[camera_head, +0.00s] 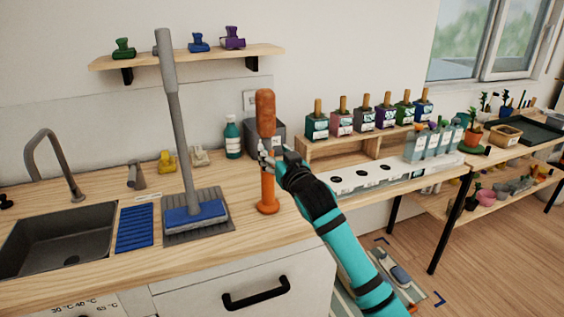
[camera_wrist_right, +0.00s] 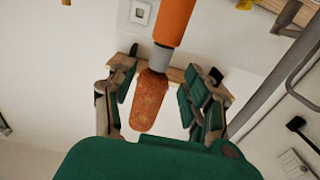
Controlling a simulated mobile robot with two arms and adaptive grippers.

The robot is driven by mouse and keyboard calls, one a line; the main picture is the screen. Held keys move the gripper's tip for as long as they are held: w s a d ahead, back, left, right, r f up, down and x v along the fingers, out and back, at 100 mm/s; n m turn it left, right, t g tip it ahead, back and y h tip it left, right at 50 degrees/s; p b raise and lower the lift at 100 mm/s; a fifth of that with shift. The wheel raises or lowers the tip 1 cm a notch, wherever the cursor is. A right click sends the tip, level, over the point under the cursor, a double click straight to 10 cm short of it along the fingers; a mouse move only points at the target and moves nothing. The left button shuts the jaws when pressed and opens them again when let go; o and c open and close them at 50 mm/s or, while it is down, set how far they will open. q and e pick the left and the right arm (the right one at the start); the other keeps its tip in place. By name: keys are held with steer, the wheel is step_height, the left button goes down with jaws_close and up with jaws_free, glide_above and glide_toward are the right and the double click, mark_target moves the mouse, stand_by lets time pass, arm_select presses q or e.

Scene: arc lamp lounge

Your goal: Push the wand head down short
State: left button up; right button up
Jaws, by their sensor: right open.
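The wand stands upright on the counter on a round orange foot (camera_head: 267,208). Its rough brown-orange wand head (camera_head: 265,113) is at the top, above the orange shaft (camera_head: 267,187). My right gripper (camera_head: 266,148) reaches in from the right at the wand's neck, and covers it there. In the right wrist view the wand head (camera_wrist_right: 153,102) lies between the two spread fingers, with gaps on both sides. A short grey neck (camera_wrist_right: 162,58) shows between head and orange shaft. The right gripper is open and holds nothing. My left gripper is not in view.
A tall grey-handled mop (camera_head: 178,130) with a blue head stands left of the wand on a grey mat. A dark grey box (camera_head: 290,130) and a green bottle (camera_head: 232,140) stand behind. A white holed rack (camera_head: 400,178) lies to the right. The sink (camera_head: 60,240) is far left.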

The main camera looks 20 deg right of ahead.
steer(key=s, duration=0.5)
steer(key=shift+w+f, duration=0.1)
